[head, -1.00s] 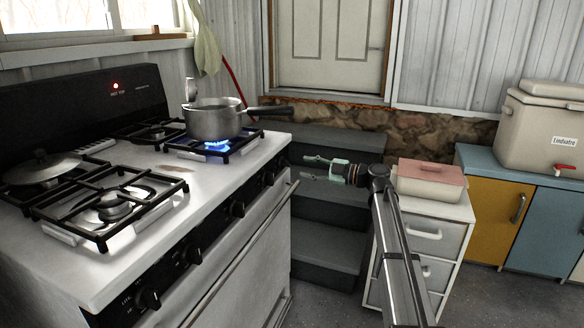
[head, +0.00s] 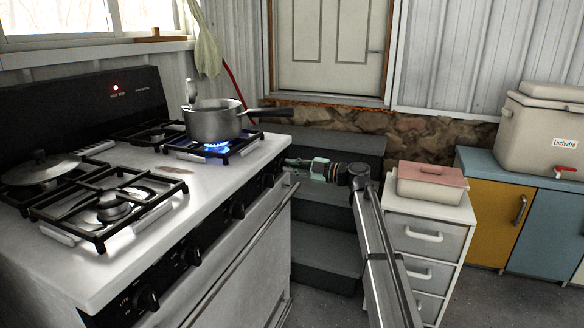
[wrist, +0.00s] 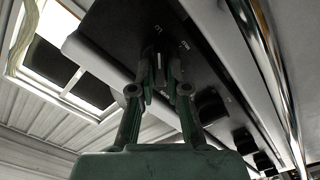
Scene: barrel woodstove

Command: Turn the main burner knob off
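The stove's front panel (head: 167,282) carries a row of black knobs. In the wrist view, the end knob (wrist: 159,62) has a light pointer line and lies between or just beyond my fingertips. My gripper (head: 289,162) is at the far right end of the panel in the head view. In the wrist view, my gripper (wrist: 160,78) has its fingers parted by a narrow gap; I cannot tell whether they touch the knob. A blue flame (head: 217,147) burns under a grey saucepan (head: 212,122) on the far right burner.
More knobs (wrist: 210,106) run along the panel beside a shiny oven handle (wrist: 270,70). A lidded pan (head: 42,170) sits on the left burner. Dark steps (head: 325,262) and a white drawer unit (head: 432,235) stand right of the stove.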

